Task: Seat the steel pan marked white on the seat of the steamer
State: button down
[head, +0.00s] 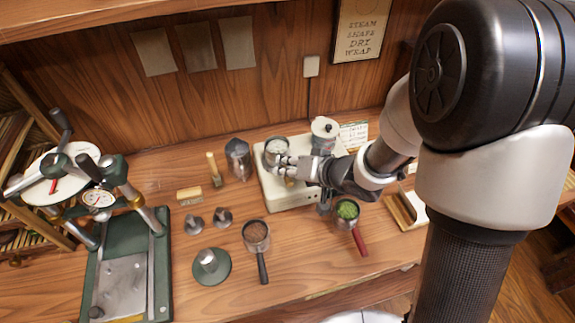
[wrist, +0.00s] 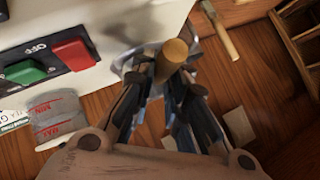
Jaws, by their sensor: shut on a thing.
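The steel pan with pale contents (head: 277,147) is over the left part of the cream steamer (head: 293,198). My gripper (head: 290,168) is shut on the pan's handle, just in front of the pan. In the wrist view, the round wooden handle end (wrist: 173,54) is between my fingers (wrist: 172,85), with part of the pan's steel rim (wrist: 127,56) behind. The steamer (wrist: 95,20) fills the upper left there, with red and green switches. The seat is hidden, and I cannot tell if the pan touches it.
A lidded canister (head: 324,133) stands right of the pan. A pan of green leaves (head: 347,209) and a pan of brown leaves (head: 256,234) lie in front on the bench. A steel jug (head: 238,158) is left of the steamer. A green press (head: 127,270) stands far left.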

jog(key=shift+f, duration=0.2)
jog(key=c, duration=1.5)
grip_release()
jog(key=v, duration=1.2)
jog(key=d+r+m+t+h, duration=0.1)
jog(key=d+r+h, duration=0.35)
jog(key=d, duration=0.25)
jog(key=d+r+m+t+h, duration=0.1)
jog(key=d+r+t+h, duration=0.1)
jog(key=d+r+h, duration=0.3)
jog(key=s+a+g, duration=0.1)
jog(key=s+g, duration=0.1)
jog(key=s, duration=0.4)
jog(key=s+a+f+n+g+y, duration=0.1)
jog(key=s+a+g, duration=0.1)
jog(key=s, duration=0.4)
jog(key=s+a+g+y, duration=0.1)
jog(key=s+g, duration=0.1)
jog(key=s, duration=0.4)
jog(key=shift+s+a+f+n, duration=0.15)
jog(key=shift+s+a+n, duration=0.15)
jog(key=shift+s, duration=0.05)
